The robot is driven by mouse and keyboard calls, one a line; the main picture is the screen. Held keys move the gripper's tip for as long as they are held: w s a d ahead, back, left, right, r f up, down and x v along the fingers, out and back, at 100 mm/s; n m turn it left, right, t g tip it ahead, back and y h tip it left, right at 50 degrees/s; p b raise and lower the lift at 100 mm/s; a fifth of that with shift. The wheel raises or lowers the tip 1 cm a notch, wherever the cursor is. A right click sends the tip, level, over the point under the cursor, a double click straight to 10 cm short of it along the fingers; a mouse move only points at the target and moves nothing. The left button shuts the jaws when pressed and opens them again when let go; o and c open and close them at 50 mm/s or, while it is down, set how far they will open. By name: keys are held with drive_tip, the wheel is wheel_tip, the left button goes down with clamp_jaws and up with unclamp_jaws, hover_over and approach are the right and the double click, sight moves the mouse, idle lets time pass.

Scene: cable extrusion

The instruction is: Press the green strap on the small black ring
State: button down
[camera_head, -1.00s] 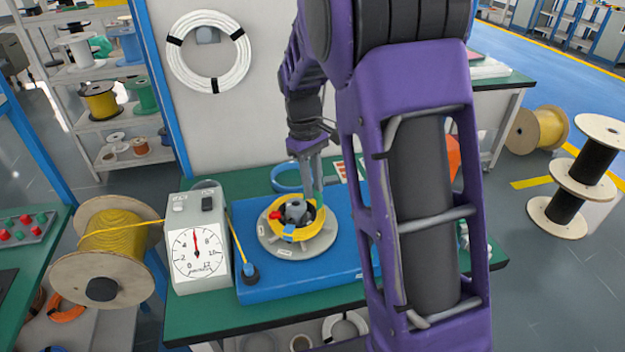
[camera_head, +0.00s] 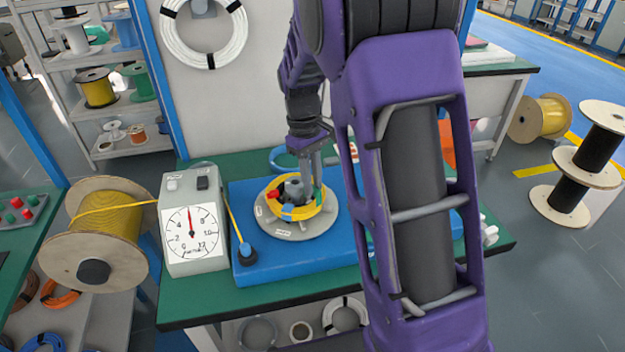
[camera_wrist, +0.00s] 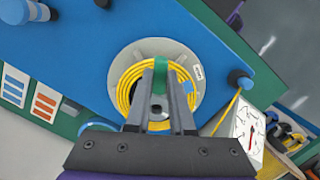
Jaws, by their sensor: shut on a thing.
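A yellow cable coil (camera_head: 300,212) lies on a round grey plate (camera_head: 282,232). It also shows in the wrist view (camera_wrist: 126,92), around a grey hub. A red strap (camera_head: 273,194) and a blue strap (camera_head: 287,213) sit on the coil. My gripper (camera_head: 314,180) points down at the coil's right side in the head view. In the wrist view my gripper (camera_wrist: 161,62) is shut on the green strap (camera_wrist: 182,72), at the coil's band. The green strap (camera_head: 319,193) is partly hidden by the fingers. I cannot make out a small black ring there.
The plate is on a blue board (camera_head: 262,274) on a green table (camera_head: 215,304). A dial box (camera_head: 193,237) and a black-based post (camera_head: 247,255) stand left of it. A blue ring (camera_head: 281,160) lies behind. A yellow cable spool (camera_head: 103,230) is at far left.

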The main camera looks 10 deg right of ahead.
sight(313, 201)
drive_tip(key=shift+f, duration=0.15)
drive_tip(key=shift+f+b, duration=0.85)
drive_tip(key=shift+f, duration=0.5)
drive_tip(key=shift+f, duration=0.6)
idle(1.0)
drive_tip(key=c, duration=0.7)
unclamp_jaws()
drive_tip(key=shift+r, duration=0.15)
wheel_tip(313, 201, up, 8)
drive_tip(key=p, duration=0.6)
